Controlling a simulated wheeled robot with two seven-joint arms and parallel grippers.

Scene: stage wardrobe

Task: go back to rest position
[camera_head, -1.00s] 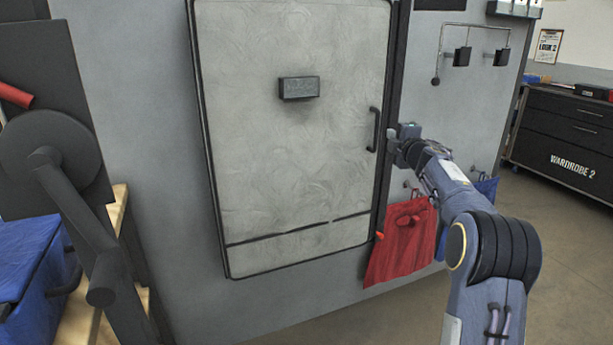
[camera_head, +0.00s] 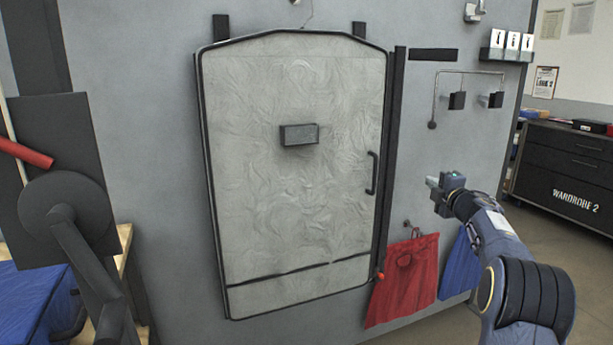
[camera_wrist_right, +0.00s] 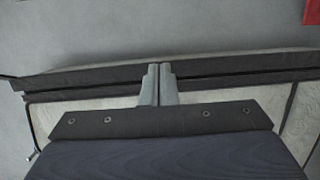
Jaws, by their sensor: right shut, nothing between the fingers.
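My right gripper (camera_head: 433,183) is in front of the grey wall, to the right of the pale door's dark handle (camera_head: 372,173) and apart from it. Its fingers are together with nothing between them; the closed fingers also show in the right wrist view (camera_wrist_right: 158,85). The pale door (camera_head: 290,200) has a dark frame and appears closed. My left gripper is not in view.
A dark cabinet (camera_head: 570,165) marked "WARDROBE 2" stands at the right. Bare floor lies before it. A blue bin (camera_head: 38,300) is at the lower left.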

